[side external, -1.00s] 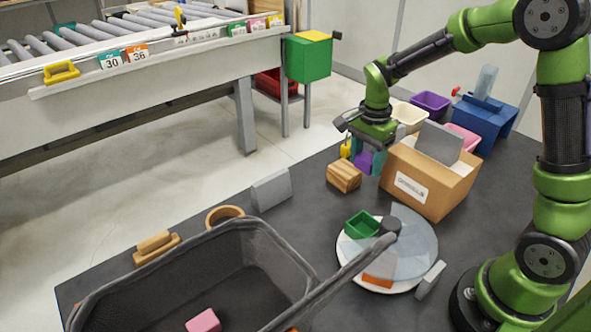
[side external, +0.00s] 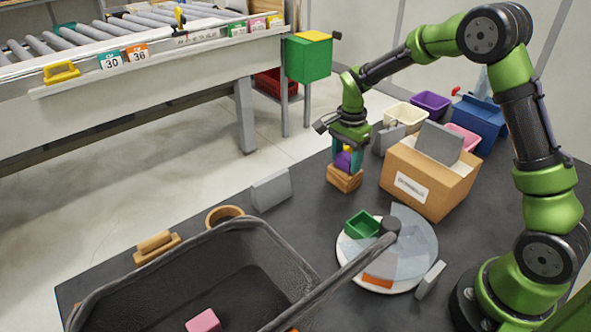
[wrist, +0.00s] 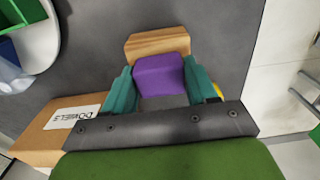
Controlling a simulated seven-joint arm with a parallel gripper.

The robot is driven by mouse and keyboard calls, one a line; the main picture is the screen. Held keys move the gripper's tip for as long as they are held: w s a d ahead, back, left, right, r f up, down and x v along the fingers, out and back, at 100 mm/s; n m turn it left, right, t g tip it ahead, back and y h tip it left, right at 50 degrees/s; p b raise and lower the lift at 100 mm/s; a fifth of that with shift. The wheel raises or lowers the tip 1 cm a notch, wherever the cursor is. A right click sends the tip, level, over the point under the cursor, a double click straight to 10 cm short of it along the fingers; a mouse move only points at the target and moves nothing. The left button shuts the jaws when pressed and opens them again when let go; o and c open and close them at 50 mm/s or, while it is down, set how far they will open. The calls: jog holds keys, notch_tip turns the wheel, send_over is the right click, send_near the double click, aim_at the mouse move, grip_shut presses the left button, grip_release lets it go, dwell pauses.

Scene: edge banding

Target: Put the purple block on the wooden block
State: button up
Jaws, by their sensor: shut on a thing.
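The purple block (side external: 343,160) is between the teal fingers of my gripper (side external: 348,160), which is shut on it. It also shows in the wrist view (wrist: 161,76) between both fingers (wrist: 162,88). The wooden block (side external: 344,180) stands on the dark table directly below the purple block in the side view. In the wrist view the wooden block (wrist: 157,42) shows partly behind the purple block. I cannot tell whether the two blocks touch. A small yellow thing (side external: 348,148) shows at my gripper, above the purple block.
An open cardboard box (side external: 430,185) stands to the right of the wooden block. A grey wedge (side external: 272,190) is to the left. A round plate (side external: 350,262) with a green tray (side external: 361,224) and a large dark basket (side external: 290,265) are nearer. The table around the wooden block's front is clear.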

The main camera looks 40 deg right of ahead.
aim_at(346, 156)
jog(key=shift+f, duration=0.1)
jog(key=o, duration=1.1)
jog(key=shift+c, duration=0.2)
jog(key=s+a+r+n+t, duration=0.1)
jog(key=s+r+n, duration=0.15)
jog(key=r, duration=0.65)
jog(key=s+a+r+n+t, duration=0.1)
jog(key=s+a+r, duration=0.15)
jog(key=r, duration=0.65)
jog(key=s+a+n+t+y, duration=0.1)
jog(key=s+a+n+t, duration=0.1)
jog(key=s+n, duration=0.3)
jog(key=s+a+r+n+t+y, duration=0.1)
jog(key=s+a+n+t, duration=0.2)
jog(key=s, duration=0.8)
jog(key=shift+s+a+n, duration=0.15)
jog(key=shift+s+n, duration=0.1)
jog(key=shift+n, duration=1)
